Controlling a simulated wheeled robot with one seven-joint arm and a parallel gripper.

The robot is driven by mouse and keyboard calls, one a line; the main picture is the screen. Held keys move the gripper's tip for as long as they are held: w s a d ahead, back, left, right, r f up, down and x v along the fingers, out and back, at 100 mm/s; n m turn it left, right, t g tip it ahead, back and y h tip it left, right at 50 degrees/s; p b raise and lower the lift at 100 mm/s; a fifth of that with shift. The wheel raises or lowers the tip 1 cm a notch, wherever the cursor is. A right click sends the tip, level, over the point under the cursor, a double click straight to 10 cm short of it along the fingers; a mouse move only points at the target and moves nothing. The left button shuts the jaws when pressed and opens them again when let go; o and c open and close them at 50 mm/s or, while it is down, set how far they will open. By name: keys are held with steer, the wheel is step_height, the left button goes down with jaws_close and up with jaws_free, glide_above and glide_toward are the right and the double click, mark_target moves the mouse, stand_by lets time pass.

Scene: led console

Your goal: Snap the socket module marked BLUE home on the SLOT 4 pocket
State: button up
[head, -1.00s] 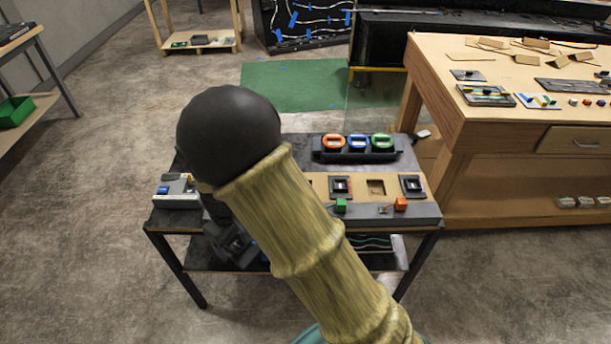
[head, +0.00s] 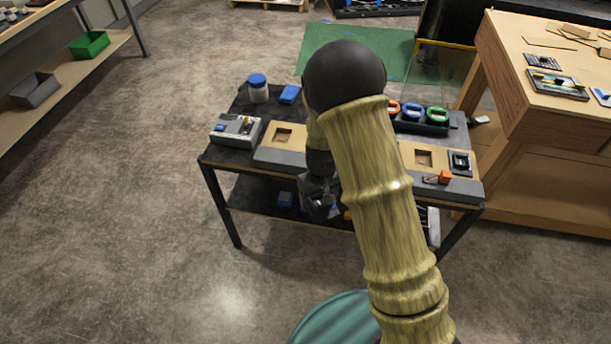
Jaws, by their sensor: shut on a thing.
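My gripper (head: 320,207) hangs in front of the table's near edge, below my dark round joint. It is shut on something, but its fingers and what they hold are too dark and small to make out. A console (head: 285,158) with a tan top runs along the table front. It has an empty square pocket (head: 283,135) on the left and another empty pocket (head: 424,158) on the right. A black module (head: 460,163) sits right of that. My arm hides the console's middle. No BLUE mark or SLOT 4 label is legible.
A dark tray holds orange (head: 394,108), blue (head: 412,112) and green (head: 437,115) ringed parts behind the console. A grey box (head: 236,130), a blue-lidded jar (head: 258,90) and a blue block (head: 290,94) are at left. An orange-tipped lever (head: 442,177) is at the front right. A wooden bench (head: 545,130) stands right.

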steer(key=w+d+f+m, duration=0.1)
steer(key=d+f+m, duration=0.4)
steer(key=d, duration=1)
step_height(320, 180, down, 3)
steer(key=shift+f, duration=0.1)
steer(key=shift+s, duration=0.1)
